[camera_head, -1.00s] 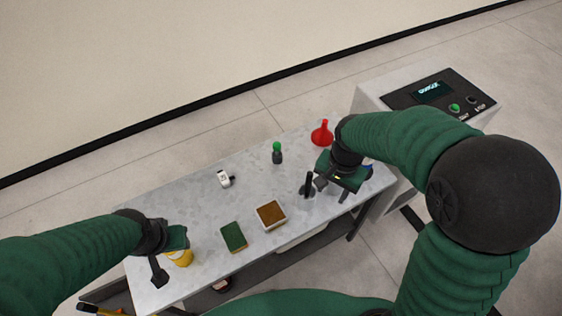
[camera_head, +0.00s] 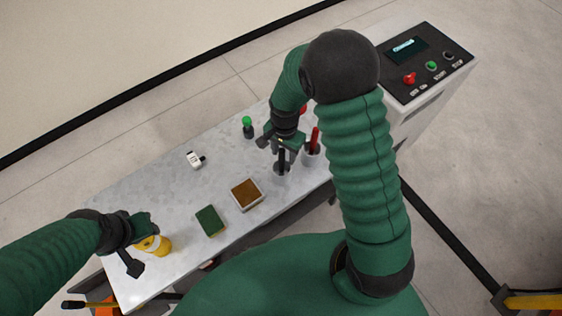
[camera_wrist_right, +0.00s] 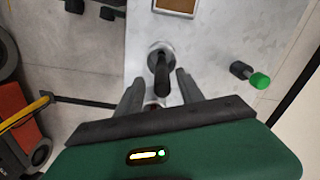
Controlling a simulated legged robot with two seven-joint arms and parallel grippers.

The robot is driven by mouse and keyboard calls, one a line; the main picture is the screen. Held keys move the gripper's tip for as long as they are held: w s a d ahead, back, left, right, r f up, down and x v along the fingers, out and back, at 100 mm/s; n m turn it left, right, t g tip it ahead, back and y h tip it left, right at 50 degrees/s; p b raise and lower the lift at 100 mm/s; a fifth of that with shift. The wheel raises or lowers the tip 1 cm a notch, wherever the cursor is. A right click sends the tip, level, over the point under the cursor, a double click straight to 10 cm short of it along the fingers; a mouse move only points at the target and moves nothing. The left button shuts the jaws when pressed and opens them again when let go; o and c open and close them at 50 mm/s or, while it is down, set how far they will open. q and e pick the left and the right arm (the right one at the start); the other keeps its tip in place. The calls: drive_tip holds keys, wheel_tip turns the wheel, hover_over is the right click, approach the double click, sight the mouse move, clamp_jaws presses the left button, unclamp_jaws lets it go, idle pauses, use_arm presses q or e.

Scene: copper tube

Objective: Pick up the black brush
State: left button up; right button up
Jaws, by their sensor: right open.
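The black brush (camera_head: 282,158) stands upright in a small round holder (camera_head: 281,169) near the right part of the table. In the right wrist view its dark handle (camera_wrist_right: 162,78) rises from the round metal holder (camera_wrist_right: 158,48). My right gripper (camera_head: 281,148) is above the holder. In its wrist view the two fingers (camera_wrist_right: 157,77) are apart, one on each side of the handle, with gaps visible. The brush head is hidden. My left gripper (camera_head: 140,246) is beside a yellow item (camera_head: 158,246) at the table's left end; whether its jaws are open is unclear.
A red-handled item (camera_head: 315,138) stands in another holder just right of my right gripper. A control cabinet (camera_head: 432,62) stands right.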

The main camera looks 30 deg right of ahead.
sight(283, 160)
drive_tip(key=f, duration=0.4)
drive_tip(key=shift+d, duration=0.2)
drive_tip(key=shift+a, duration=0.35)
drive_tip(key=shift+w+a, duration=0.15)
drive_tip(key=shift+a, duration=0.45)
drive_tip(key=shift+c, duration=0.4)
drive_tip(key=shift+a, duration=0.15)
drive_tip(key=shift+c, duration=1.1)
drive_tip(key=shift+d, duration=0.45)
drive_tip(key=c, duration=0.5)
drive_tip(key=shift+d, duration=0.25)
clamp_jaws()
drive_tip(key=shift+d+f, duration=0.1)
drive_tip(key=shift+d, duration=0.15)
use_arm(q)
drive_tip(key=shift+s+d+r, duration=0.25)
drive_tip(key=shift+s+r, duration=0.05)
drive_tip(key=shift+r, duration=0.2)
use_arm(e)
drive_tip(key=shift+a, duration=0.15)
